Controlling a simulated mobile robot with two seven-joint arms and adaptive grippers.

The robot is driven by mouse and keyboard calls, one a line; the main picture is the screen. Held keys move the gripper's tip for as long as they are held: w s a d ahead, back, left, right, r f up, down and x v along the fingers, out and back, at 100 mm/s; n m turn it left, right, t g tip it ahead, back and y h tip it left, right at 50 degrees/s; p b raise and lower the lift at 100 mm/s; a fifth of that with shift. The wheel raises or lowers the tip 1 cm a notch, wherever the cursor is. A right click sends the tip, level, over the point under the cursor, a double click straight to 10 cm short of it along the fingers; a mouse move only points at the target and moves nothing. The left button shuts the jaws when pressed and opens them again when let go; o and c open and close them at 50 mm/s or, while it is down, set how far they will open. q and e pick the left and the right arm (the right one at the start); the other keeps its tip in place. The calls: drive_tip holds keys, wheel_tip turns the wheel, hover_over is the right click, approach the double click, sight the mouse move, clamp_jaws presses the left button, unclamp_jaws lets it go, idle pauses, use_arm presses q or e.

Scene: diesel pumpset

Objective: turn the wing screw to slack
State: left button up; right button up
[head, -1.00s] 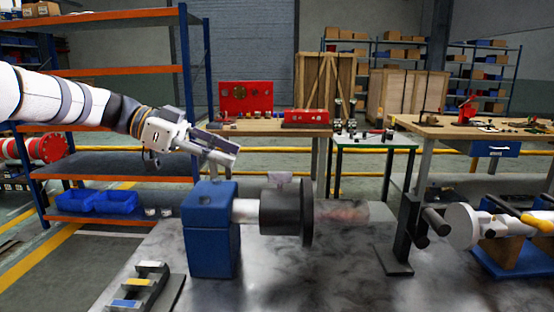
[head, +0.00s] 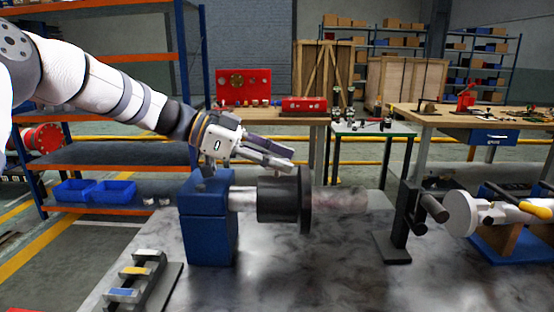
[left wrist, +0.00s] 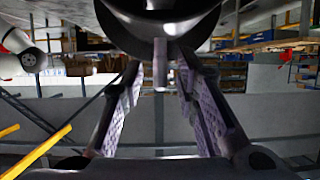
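The wing screw (left wrist: 160,66) shows in the left wrist view as a small upright grey tab under the dark round body (left wrist: 160,20). It lies between the two finger pads, which stand apart with a gap on each side. In the head view the fingers hide the screw. The black cylinder (head: 276,203) with its wide disc sits on a pale shaft beside the blue block (head: 208,225). My left gripper (head: 284,160) is just above the cylinder's top, fingers pointing right. It is open and not closed on the screw. My right gripper is not in view.
A small black rack (head: 135,285) with coloured blocks lies at the front left of the grey table (head: 310,270). A dark stand (head: 395,225) and a white cylinder with a yellow part (head: 490,215) are at the right. The table's front middle is clear.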

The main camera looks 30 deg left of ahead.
use_arm(q)
clamp_jaws()
drive_tip(key=shift+r, duration=0.1)
